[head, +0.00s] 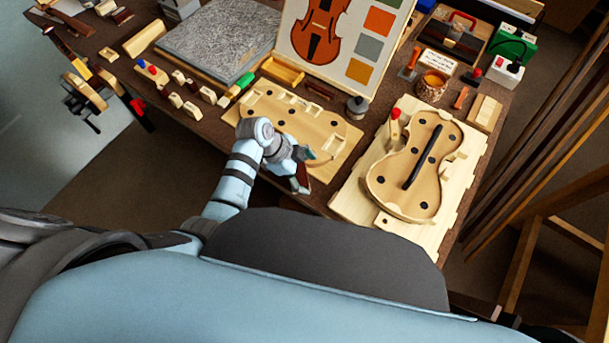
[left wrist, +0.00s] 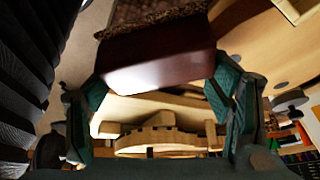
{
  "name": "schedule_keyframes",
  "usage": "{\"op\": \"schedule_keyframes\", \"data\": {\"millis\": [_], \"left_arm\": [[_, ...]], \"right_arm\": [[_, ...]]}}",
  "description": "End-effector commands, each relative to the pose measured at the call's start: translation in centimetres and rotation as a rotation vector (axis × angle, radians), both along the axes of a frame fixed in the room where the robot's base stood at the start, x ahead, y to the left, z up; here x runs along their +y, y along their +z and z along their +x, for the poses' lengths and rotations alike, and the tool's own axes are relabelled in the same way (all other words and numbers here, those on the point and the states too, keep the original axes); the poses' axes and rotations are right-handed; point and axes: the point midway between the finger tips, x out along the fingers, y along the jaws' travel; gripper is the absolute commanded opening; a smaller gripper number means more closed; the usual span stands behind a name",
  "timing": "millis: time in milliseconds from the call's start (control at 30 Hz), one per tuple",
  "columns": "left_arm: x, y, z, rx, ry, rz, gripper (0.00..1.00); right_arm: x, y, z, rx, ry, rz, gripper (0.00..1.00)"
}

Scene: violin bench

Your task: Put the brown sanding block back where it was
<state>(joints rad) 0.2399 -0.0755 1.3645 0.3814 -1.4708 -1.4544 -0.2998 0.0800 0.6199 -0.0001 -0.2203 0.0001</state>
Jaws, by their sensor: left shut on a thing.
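The brown sanding block (left wrist: 158,55) is dark red-brown and smooth. It is clamped between the teal finger pads of my left gripper (left wrist: 160,100) in the left wrist view. In the head view my left gripper (head: 308,160) is over the near edge of the pale wooden board with cut-outs (head: 335,137), and a small part of the block (head: 303,178) shows below the fingers. I cannot tell how far the block is above the bench. My right gripper is not in view.
A violin-shaped form (head: 440,165) lies on a pale board at the right. A brown strip (head: 320,88) lies behind the cut-out board, near a wooden tray (head: 282,69) and a dark round-based tool (head: 357,107). Small clamps and blocks crowd the left. A grey slab (head: 210,40) lies behind.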

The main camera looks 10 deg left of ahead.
Motion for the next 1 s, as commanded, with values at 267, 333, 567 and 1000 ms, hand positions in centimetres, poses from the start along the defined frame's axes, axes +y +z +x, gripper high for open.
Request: {"op": "schedule_keyframes", "data": {"millis": [267, 333, 567, 1000], "left_arm": [[0.0, -1.6, 0.0, 0.000, 0.001, 0.000, 0.29], [0.0, -1.7, 0.0, 0.000, 0.001, 0.000, 0.29], [0.0, -1.8, 0.0, 0.000, 0.001, 0.000, 0.94], [0.5, -0.5, -0.1, -0.001, 0.002, 0.000, 0.94]], "right_arm": [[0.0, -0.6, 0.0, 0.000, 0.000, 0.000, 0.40], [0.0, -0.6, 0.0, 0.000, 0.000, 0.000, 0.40], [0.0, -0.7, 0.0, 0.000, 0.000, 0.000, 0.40], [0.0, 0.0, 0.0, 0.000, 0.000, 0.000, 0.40]]}}
